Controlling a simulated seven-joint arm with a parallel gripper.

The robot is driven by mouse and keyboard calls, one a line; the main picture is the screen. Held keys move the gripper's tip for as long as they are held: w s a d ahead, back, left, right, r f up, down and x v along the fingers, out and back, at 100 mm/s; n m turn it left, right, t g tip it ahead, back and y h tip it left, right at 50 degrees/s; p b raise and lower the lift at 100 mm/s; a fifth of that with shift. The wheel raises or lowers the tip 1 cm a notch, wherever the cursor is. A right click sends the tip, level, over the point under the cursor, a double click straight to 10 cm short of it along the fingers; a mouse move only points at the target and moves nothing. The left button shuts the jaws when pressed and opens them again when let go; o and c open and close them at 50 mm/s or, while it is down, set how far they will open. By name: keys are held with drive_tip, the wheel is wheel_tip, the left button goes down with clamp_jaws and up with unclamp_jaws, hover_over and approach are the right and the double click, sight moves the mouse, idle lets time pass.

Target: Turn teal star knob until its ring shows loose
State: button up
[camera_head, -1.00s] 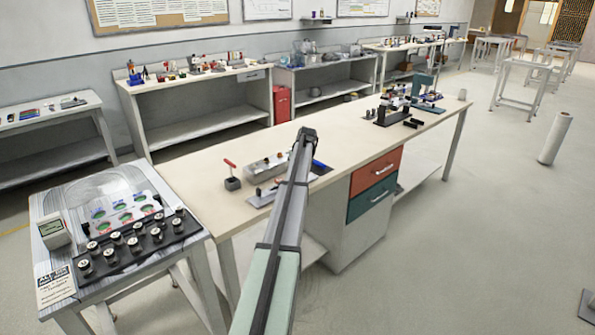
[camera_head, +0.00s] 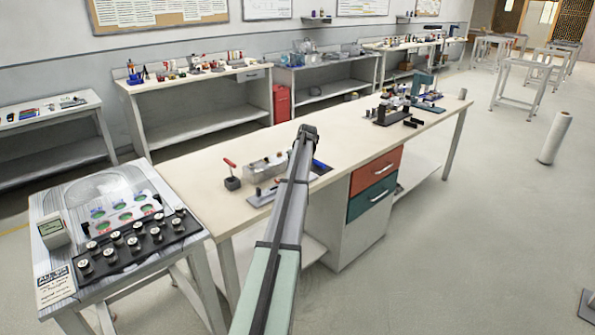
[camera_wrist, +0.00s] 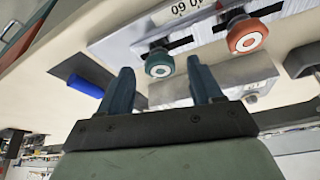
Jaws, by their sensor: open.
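The teal star knob (camera_wrist: 159,63) shows in the wrist view with a pale face and a dark ring-shaped mark on it. It sits on a silver slotted block (camera_wrist: 185,38). My gripper (camera_wrist: 158,77) is open, with its two dark blue fingers on either side of the knob as seen from the wrist; I cannot tell how much depth separates them. In the head view my gripper (camera_head: 304,131) is at the far end of my arm, over the workbench (camera_head: 220,170). The knob is hidden there behind my arm or too small to make out. The state of its ring is too small to read.
An orange knob (camera_wrist: 247,36) is on the same block, right of the teal one. A blue-handled tool (camera_wrist: 86,87) lies at the left in the wrist view. A silver fixture (camera_head: 264,168) and a red-handled clamp (camera_head: 232,180) stand on the bench. Drawers (camera_head: 374,172) are below.

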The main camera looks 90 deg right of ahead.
drive_tip(key=v, duration=1.2)
drive_tip(key=shift+a+r, duration=0.2)
